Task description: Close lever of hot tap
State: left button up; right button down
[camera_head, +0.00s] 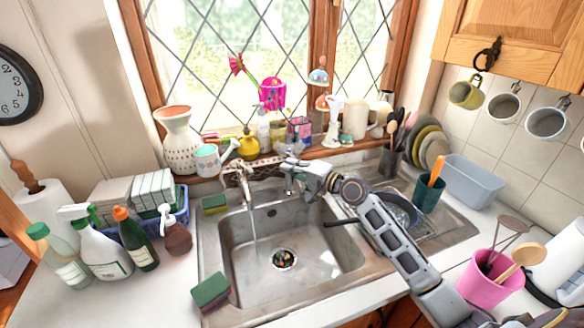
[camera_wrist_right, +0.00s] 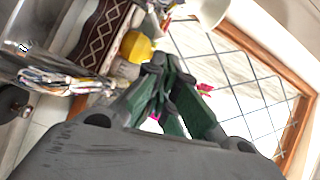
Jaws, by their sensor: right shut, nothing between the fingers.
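A chrome tap (camera_head: 240,174) stands at the back left of the sink (camera_head: 345,250), and a stream of water (camera_head: 252,222) runs from it into the basin. My right gripper (camera_head: 288,172) is shut and empty behind the basin, to the right of the running tap, close to another metal fitting (camera_head: 289,186) that it partly hides. I cannot tell whether they touch or which fitting is the hot tap's lever. In the right wrist view my gripper's green fingers (camera_wrist_right: 158,68) are together. My left gripper is not in view.
A pan (camera_head: 398,212) sits in the rack right of the basin. Sponges (camera_head: 211,291) lie on the sink's left rim.

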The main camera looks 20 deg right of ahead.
jog(key=w+a+f+p, duration=0.1)
jog(key=w+a+p, duration=0.2)
jog(key=w+a, duration=0.2)
jog(key=shift+w+a, duration=0.3)
jog(key=shift+a, duration=1.2)
jog(key=shift+s+a, duration=0.2)
